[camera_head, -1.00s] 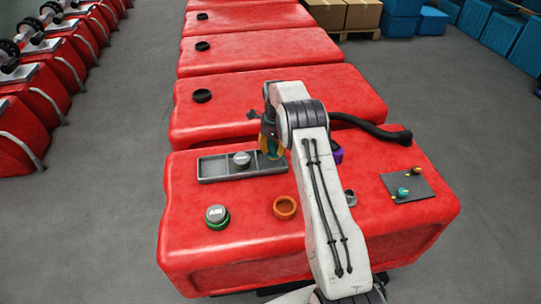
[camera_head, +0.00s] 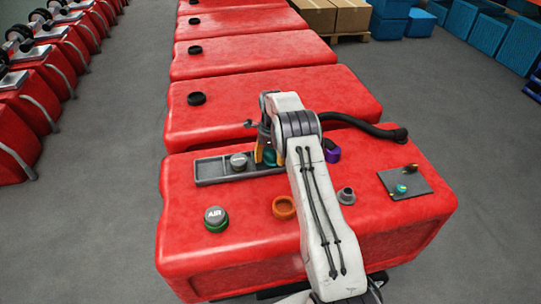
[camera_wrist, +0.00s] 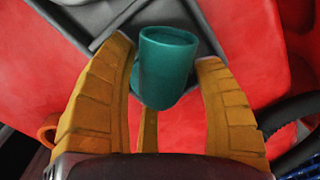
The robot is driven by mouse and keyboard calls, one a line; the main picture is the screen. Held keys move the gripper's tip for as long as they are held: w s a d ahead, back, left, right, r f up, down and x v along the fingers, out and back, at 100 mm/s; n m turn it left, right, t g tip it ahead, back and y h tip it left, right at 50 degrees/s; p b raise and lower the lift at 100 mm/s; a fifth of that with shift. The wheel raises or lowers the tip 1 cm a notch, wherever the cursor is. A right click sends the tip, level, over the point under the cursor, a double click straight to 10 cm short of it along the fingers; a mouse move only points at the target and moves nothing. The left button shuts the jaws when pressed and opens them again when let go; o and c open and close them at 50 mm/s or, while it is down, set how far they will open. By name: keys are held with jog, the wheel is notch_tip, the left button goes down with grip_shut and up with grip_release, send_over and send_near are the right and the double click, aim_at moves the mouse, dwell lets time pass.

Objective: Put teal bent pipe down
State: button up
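The teal bent pipe (camera_wrist: 168,62) is between the yellow fingers of my gripper (camera_wrist: 165,55) in the wrist view, its round end pointing up in the picture. The fingers lie close on both sides of it. In the head view, my gripper (camera_head: 270,155) is low over the right end of the grey tray (camera_head: 212,168), and a little of the teal pipe (camera_head: 270,157) shows between the fingers. The pipe's underside is hidden, so I cannot tell whether it touches the tray or the red tank.
The red tank (camera_head: 255,247) carries a grey cap (camera_head: 239,161) in the tray, an AIR cap (camera_head: 215,215), an orange ring (camera_head: 284,207), a grey fitting (camera_head: 346,196), a purple part (camera_head: 332,151) and a dark plate (camera_head: 420,186) with small parts. A black hose (camera_head: 365,127) runs behind.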

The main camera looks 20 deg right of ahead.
aim_at(271, 152)
jog(key=shift+r, duration=0.1)
jog(key=r, duration=0.8)
jog(key=s+r, duration=0.1)
jog(key=r, duration=0.3)
jog(key=shift+a, duration=0.15)
jog(key=s+a+r+n+t, duration=0.1)
jog(key=s+a+r+n, duration=0.3)
jog(key=s+r+n, duration=0.35)
jog(key=s+a+r+n+t, duration=0.1)
jog(key=s+a+r+n, duration=0.4)
jog(key=s+r, duration=0.45)
jog(key=s+a+f+n, duration=0.1)
jog(key=s+n, duration=0.3)
jog(key=s, duration=0.3)
jog(key=s+a+f+n, duration=0.2)
jog(key=s+n, duration=0.2)
jog(key=s, duration=0.3)
jog(key=s+a+f+n, duration=0.1)
jog(key=s+n, duration=0.3)
jog(key=s, duration=0.4)
jog(key=shift+a+f+t, duration=0.15)
jog(key=shift+f+t, duration=0.2)
jog(key=shift+t, duration=0.05)
